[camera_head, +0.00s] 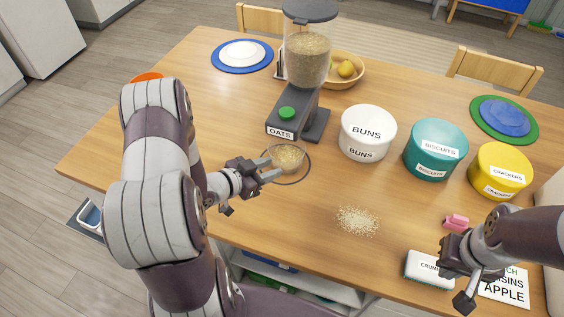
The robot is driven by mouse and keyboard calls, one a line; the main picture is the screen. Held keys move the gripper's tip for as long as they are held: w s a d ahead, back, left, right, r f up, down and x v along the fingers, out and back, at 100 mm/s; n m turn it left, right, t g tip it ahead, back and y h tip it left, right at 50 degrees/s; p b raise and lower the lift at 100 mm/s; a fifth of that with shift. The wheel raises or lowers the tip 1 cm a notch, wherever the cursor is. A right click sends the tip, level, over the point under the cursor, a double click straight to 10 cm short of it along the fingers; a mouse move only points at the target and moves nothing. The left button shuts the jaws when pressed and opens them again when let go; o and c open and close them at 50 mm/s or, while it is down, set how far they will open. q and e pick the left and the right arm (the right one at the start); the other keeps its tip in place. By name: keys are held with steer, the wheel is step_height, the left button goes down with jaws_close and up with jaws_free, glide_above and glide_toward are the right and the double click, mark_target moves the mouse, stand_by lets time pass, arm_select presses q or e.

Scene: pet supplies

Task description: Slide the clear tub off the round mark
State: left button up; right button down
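The clear tub (289,156) holds some oats and stands upright on the round mark (309,167), a dark ring on the table in front of the oats dispenser (300,118). My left gripper (273,168) is at the tub's left and near side, low over the table. Its two fingers look apart, with the tips close to or touching the tub; I cannot tell which. My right gripper (455,277) is at the right front, beside the right end of a white block labelled CRUMB (423,268). Whether it is open or touches the block is unclear.
A pile of spilled oats (357,221) lies right of and nearer than the tub. The white BUNS tub (368,132), teal BISCUITS tub (435,150) and yellow CRACKERS tub (500,170) stand to the right. A pink object (456,222) and a word card (505,287) lie near my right arm.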

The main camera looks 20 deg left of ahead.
mark_target(296, 161)
arm_select(q)
steer(key=p+x, duration=0.1)
steer(key=x, duration=1)
steer(key=shift+s+f, duration=0.1)
steer(key=c, duration=0.6)
jaws_close()
steer(key=shift+s, duration=0.1)
